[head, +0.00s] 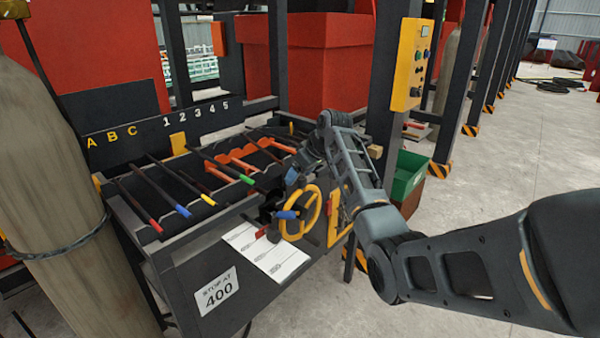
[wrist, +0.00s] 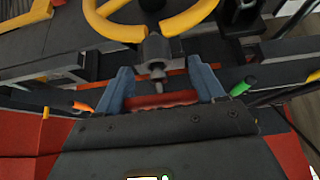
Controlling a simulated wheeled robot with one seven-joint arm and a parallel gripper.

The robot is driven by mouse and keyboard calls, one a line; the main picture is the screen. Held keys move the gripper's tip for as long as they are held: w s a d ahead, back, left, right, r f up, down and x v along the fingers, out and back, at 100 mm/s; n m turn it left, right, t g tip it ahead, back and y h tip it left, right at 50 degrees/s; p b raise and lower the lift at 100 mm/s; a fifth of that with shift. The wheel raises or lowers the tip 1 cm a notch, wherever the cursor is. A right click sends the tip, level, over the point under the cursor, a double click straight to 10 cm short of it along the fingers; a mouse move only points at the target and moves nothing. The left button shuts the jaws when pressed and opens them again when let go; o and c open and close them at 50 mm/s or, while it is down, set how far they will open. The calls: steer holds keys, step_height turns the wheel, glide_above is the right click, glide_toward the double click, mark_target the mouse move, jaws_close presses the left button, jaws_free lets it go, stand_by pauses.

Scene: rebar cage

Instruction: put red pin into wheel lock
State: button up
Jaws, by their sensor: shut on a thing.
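In the wrist view my gripper (wrist: 160,82) has its two blue fingers on either side of a red, ridged bar, which I take for the red pin (wrist: 162,101). It lies crosswise between the fingers, its lower side hidden by the dark gripper body. The yellow wheel (wrist: 125,28) is just beyond the fingertips, with its grey hub (wrist: 156,50) pointing towards me. In the head view the yellow wheel (head: 312,208) is at the bench's front right corner, and my arm comes down over it. I cannot make out the lock hole.
The bench holds a rack (head: 205,180) of dark rods with coloured ends. A grey cylinder (head: 45,190) stands at the left. A green bin (head: 408,176) is behind my arm.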

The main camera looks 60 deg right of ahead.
steer(key=shift+f, duration=0.45)
steer(key=o, duration=1.2)
steer(key=shift+b+v, duration=0.55)
steer(key=shift+v, duration=3.35)
